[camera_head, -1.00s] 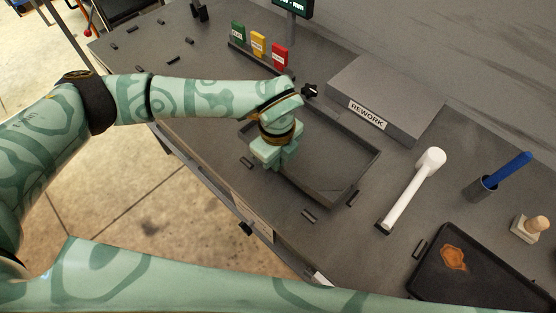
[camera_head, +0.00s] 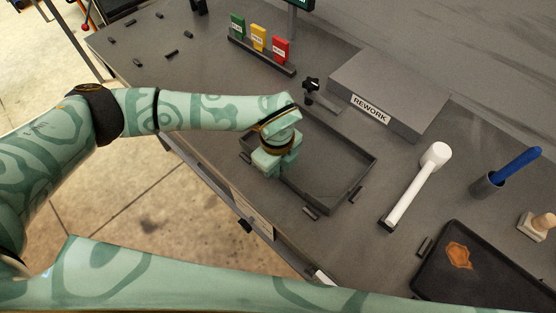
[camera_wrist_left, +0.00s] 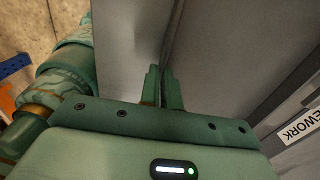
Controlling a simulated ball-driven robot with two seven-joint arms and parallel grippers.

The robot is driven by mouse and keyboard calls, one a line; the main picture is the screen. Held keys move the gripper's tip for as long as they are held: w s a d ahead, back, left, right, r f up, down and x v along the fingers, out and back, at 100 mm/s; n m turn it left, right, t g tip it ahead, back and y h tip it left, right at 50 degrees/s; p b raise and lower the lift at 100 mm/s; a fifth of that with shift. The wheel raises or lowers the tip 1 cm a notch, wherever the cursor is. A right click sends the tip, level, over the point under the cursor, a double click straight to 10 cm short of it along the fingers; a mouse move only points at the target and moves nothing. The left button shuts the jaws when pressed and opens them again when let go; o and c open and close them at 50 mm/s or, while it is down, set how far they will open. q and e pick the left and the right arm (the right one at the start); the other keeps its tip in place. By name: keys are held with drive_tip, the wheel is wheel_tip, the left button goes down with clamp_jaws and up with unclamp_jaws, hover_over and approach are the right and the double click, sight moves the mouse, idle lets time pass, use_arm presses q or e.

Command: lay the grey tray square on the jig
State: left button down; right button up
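The grey tray (camera_head: 332,152) is a shallow open rectangle in the middle of the bench in the head view. The jig shows as small dark stops (camera_head: 310,212) at its near edge and right corner (camera_head: 358,192). The tray's near edge lies close to these stops; I cannot tell whether it touches them or is fully down. My left gripper (camera_head: 272,168) is shut on the tray's left wall and hides that part. In the left wrist view its fingers (camera_wrist_left: 163,90) pinch the thin wall. My right gripper is out of view.
A dark knobbed clamp (camera_head: 312,86) stands behind the tray. The grey REWORK block (camera_head: 395,88) is behind right. A white-handled tool (camera_head: 418,185), a blue-handled tool in a cup (camera_head: 515,165) and a black tray with an orange stain (camera_head: 490,262) lie right. Coloured cards (camera_head: 259,38) stand at the back.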

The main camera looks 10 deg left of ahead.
use_arm(q)
drive_tip(key=shift+f, duration=0.45)
drive_tip(key=c, duration=1.5)
unclamp_jaws()
drive_tip(key=shift+c, duration=0.2)
drive_tip(key=shift+r, duration=0.1)
wheel_tip(320, 180, up, 16)
drive_tip(key=p, duration=0.2)
drive_tip(key=shift+s, duration=0.1)
